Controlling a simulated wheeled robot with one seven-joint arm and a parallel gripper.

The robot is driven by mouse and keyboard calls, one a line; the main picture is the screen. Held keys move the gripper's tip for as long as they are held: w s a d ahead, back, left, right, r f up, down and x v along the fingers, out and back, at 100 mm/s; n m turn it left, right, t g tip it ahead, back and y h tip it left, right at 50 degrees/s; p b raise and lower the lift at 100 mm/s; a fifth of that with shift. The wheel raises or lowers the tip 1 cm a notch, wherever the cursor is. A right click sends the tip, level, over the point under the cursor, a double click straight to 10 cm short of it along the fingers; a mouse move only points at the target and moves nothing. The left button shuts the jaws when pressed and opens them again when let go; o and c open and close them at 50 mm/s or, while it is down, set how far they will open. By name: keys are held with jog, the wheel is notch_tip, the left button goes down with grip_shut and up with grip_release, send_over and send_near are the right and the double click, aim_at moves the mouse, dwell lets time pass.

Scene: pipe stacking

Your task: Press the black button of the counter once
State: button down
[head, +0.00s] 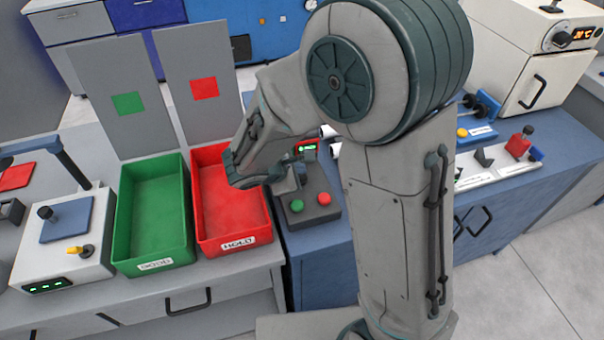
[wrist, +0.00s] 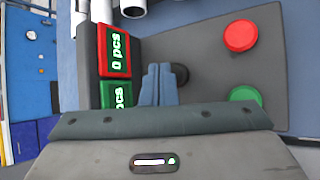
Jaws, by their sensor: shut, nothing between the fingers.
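The counter is a dark grey box (head: 318,217) on the blue bench in the head view; its top fills much of the wrist view (wrist: 205,45). It carries a red button (wrist: 240,36), a green button (wrist: 244,97) and a black button (wrist: 182,74). A red-framed display reads "0 pcs" (wrist: 115,50); the green-framed display (wrist: 117,94) is partly hidden by my gripper. My gripper (wrist: 158,72) is shut and empty, with its blue-grey fingertips beside the black button and partly covering it. I cannot tell whether they touch it.
A red HOLD bin (head: 258,220) and a green GOOD bin (head: 152,262) stand left of the counter. White pipes (wrist: 132,8) lie close beyond the displays. A white panel with levers (head: 485,170) is right of my arm.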

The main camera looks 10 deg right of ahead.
jog(key=shift+r, duration=0.25)
notch_tip(320, 180, up, 5)
jog(key=p, duration=0.3)
jog(key=shift+p, duration=0.3)
jog(key=shift+f, duration=0.15)
dwell(0.6)
jog(key=s+d+r+m+g, duration=0.4)
jog(key=s+d+r+m, duration=0.1)
jog(key=s+d+m, duration=0.4)
jog(key=s+d+r+m+y, duration=0.1)
jog(key=s+r+m+y, duration=0.3)
jog(key=s+m+y, duration=0.2)
jog(key=shift+s+d+m, duration=0.25)
jog(key=shift+s+m, duration=0.7)
jog(key=shift+m, duration=0.85)
jog(key=shift+r, duration=0.1)
